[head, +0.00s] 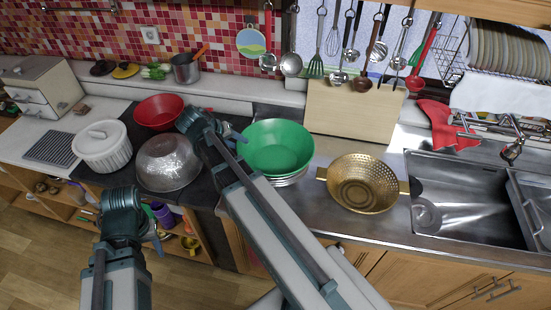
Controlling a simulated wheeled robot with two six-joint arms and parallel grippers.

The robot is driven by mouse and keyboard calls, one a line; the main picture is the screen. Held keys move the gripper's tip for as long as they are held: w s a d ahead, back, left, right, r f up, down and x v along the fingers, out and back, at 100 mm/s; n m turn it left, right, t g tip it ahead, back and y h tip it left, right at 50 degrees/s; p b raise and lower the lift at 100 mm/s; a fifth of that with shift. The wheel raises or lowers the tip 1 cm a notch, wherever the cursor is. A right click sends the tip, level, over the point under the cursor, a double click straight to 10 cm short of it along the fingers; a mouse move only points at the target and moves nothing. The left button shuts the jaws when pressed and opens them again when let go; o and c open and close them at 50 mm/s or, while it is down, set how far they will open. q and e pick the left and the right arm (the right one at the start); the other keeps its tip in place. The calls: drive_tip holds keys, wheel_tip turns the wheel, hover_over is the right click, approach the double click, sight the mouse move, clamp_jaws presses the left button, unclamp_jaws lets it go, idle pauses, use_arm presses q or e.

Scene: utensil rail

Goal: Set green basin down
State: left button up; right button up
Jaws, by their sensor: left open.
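The green basin (278,147) sits upright on top of a stack of silvery dishes (289,180) on the counter, left of the gold colander. My right arm reaches across from the lower right. Its gripper (226,132) is by the basin's left rim, mostly hidden behind my own wrist. I cannot tell whether its jaws touch or hold the rim. My left gripper (150,233) is low at the left, in front of the counter edge, open and empty, away from the basin.
A gold colander (362,184) stands right of the basin, then the sink (465,195). A metal bowl (168,163), red bowl (158,111) and white lidded pot (102,146) crowd the left. Utensils hang from the rail above a cutting board (350,112).

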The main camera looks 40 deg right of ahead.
clamp_jaws()
idle(1.4)
